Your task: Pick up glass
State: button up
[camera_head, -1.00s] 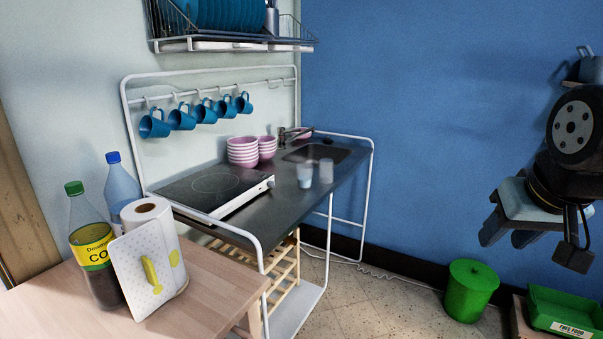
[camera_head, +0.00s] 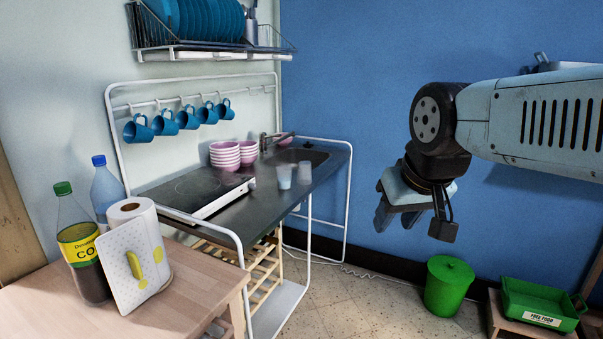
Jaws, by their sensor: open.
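Two small clear glasses stand upright on the dark counter, near its front edge by the sink. The left glass (camera_head: 284,177) looks slightly bluish. The right glass (camera_head: 305,174) is beside it, a little farther back. My gripper (camera_head: 383,222) hangs in the air to the right of the counter, in front of the blue wall, pointing down. It is open and empty, well apart from both glasses.
Pink bowls (camera_head: 225,155), a hotplate (camera_head: 190,192) and a sink (camera_head: 302,156) are on the counter (camera_head: 262,198). Blue mugs (camera_head: 164,123) hang above. A white rail (camera_head: 347,195) edges the counter's right end. A green bin (camera_head: 447,287) stands on the floor.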

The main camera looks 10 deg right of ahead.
aim_at(304, 177)
jog(key=u, duration=0.1)
jog(key=i, duration=1)
jog(key=z, duration=0.1)
